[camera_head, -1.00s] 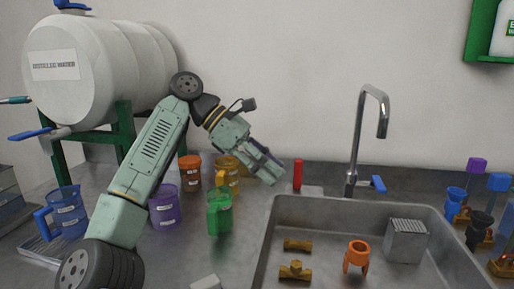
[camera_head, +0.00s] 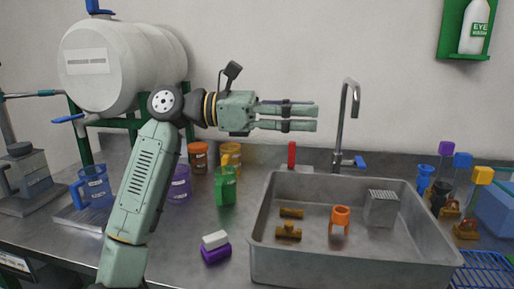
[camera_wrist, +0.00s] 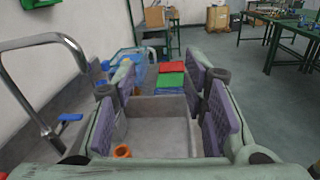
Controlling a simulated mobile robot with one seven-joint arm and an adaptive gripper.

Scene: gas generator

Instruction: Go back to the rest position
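My gripper (camera_head: 316,118) is held in the air above the back left part of the sink, pointing right in the head view. Its two fingers lie parallel with a clear gap between them. In the wrist view my gripper (camera_wrist: 163,105) shows its purple finger pads wide apart with nothing between them. The sink floor and room show through the gap. My gripper touches nothing.
The sink (camera_head: 262,225) holds brass fittings (camera_head: 290,230), an orange ring piece (camera_head: 339,218) and a grey block (camera_head: 381,208). The tall faucet (camera_head: 344,120) stands right of my gripper. Coloured jugs, including a green one (camera_head: 225,186), stand beside my arm. A white tank (camera_head: 110,65) is behind.

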